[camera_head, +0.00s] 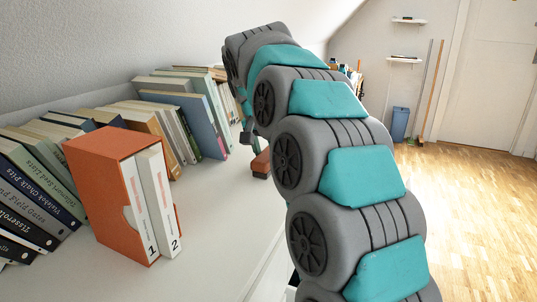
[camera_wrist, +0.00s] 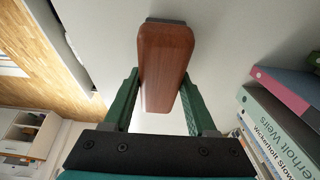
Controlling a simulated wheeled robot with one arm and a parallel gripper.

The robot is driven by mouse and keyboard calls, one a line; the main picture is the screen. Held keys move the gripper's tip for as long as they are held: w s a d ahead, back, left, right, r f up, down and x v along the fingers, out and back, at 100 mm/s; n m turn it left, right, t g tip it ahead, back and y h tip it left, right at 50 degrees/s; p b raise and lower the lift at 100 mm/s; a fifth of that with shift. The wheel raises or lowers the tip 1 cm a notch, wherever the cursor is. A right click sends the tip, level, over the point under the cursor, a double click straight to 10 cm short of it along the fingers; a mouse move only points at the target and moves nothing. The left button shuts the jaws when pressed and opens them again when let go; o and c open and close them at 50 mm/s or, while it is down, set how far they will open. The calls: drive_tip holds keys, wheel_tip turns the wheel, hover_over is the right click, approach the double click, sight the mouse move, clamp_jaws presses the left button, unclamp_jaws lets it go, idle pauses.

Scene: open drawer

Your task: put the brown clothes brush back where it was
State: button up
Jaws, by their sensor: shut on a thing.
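The brown clothes brush (camera_wrist: 165,48) is between the two green fingers of my gripper (camera_wrist: 159,77), which is shut on it. In the wrist view its smooth reddish-brown back faces the camera, with a dark strip at its far end. In the head view only a small part of the brush (camera_head: 261,163) shows, just left of my arm and over the white top (camera_head: 215,215). My arm hides the rest. I cannot tell whether the brush touches the white top.
A row of leaning books (camera_head: 178,122) lines the wall behind the white top. An orange slipcase (camera_head: 100,190) with two white volumes stands nearer, at left. Books (camera_wrist: 285,125) also show at right in the wrist view. The white top between is clear. Wooden floor (camera_head: 470,200) lies right.

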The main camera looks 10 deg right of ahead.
drive_tip(key=shift+f, duration=0.1)
drive_tip(key=o, duration=1.3)
drive_tip(key=v, duration=0.9)
drive_tip(key=shift+r, duration=0.25)
drive_tip(key=shift+p+v, duration=0.35)
drive_tip(key=shift+v, duration=1.05)
